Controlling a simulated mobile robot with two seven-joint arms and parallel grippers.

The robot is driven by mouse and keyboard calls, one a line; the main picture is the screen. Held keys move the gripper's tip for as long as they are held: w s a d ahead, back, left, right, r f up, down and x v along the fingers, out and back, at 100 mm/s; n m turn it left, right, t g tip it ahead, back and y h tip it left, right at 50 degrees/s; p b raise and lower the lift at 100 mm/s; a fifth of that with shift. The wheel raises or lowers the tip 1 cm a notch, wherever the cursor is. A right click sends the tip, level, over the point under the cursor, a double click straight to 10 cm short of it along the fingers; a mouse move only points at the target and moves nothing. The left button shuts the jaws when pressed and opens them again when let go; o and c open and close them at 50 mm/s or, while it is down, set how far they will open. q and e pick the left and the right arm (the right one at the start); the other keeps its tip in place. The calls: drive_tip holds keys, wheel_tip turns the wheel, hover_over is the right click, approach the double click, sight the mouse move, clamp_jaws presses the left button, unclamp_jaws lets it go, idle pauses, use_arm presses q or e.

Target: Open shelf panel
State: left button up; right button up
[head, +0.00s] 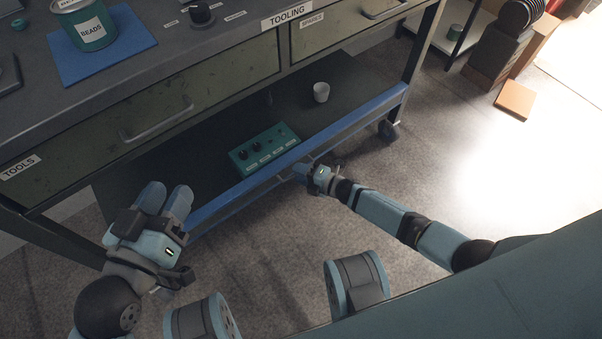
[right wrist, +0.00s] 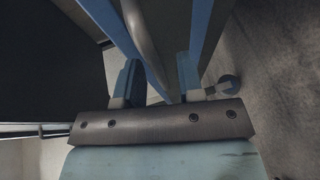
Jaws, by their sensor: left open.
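The shelf panel (head: 362,121) is a long blue-edged strip along the front of the lower shelf; it looks closed. In the right wrist view the panel (right wrist: 201,25) has a grey face between blue edges, with a curved grey handle (right wrist: 145,35) on it. My right gripper (head: 304,171) is at the panel's front, near its middle. Its fingers (right wrist: 158,82) are spread, with the handle's near end between or just beyond them; contact cannot be told. My left gripper (head: 165,197) is open and empty, in front of the panel's left end.
Above are drawers with handles (head: 155,122) and a worktop holding a beads can (head: 85,25). An orange-brown block (head: 515,99) lies on the floor at right.

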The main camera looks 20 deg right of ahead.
clamp_jaws()
use_arm(q)
drive_tip(key=shift+a, duration=0.15)
use_arm(e)
drive_tip(key=shift+d, duration=0.1)
use_arm(q)
drive_tip(key=shift+w+a+f, duration=0.1)
drive_tip(key=shift+a, duration=0.35)
use_arm(e)
drive_tip(key=shift+s+f, duration=0.15)
use_arm(q)
drive_tip(key=shift+a, duration=0.1)
